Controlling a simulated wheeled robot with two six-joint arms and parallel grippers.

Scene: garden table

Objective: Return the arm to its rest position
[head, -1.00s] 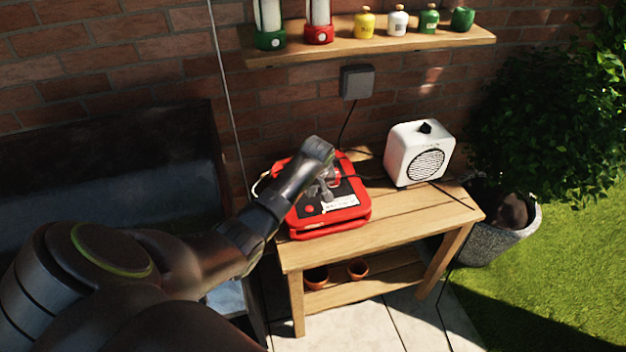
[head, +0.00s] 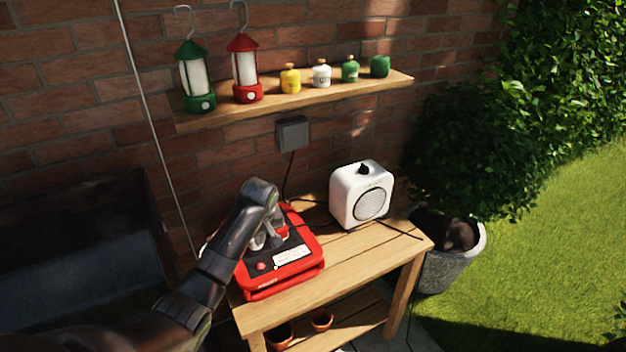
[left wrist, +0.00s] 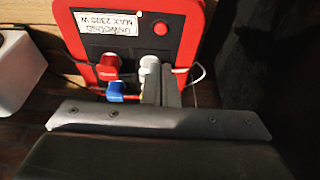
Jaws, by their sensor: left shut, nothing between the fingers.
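My left arm comes in from the lower left in the head view. My left gripper (head: 270,240) is shut and empty, just over the red and black power unit (head: 297,272) on the wooden table (head: 350,262). In the left wrist view the grey fingers (left wrist: 160,82) are close to the unit's (left wrist: 185,60) lower edge, beside a red plug (left wrist: 106,68) and a blue one (left wrist: 116,88). Whether they touch the unit or a pale round part (left wrist: 149,66) there, I cannot tell. My right gripper is not in view.
A white heater-like box (head: 361,194) stands right of the unit. A wall shelf (head: 300,98) holds a green lantern (head: 198,78), a red lantern (head: 245,70) and several small canisters. A grey wall box (head: 292,134) has a hanging cord. A potted bush (head: 455,265) stands at right.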

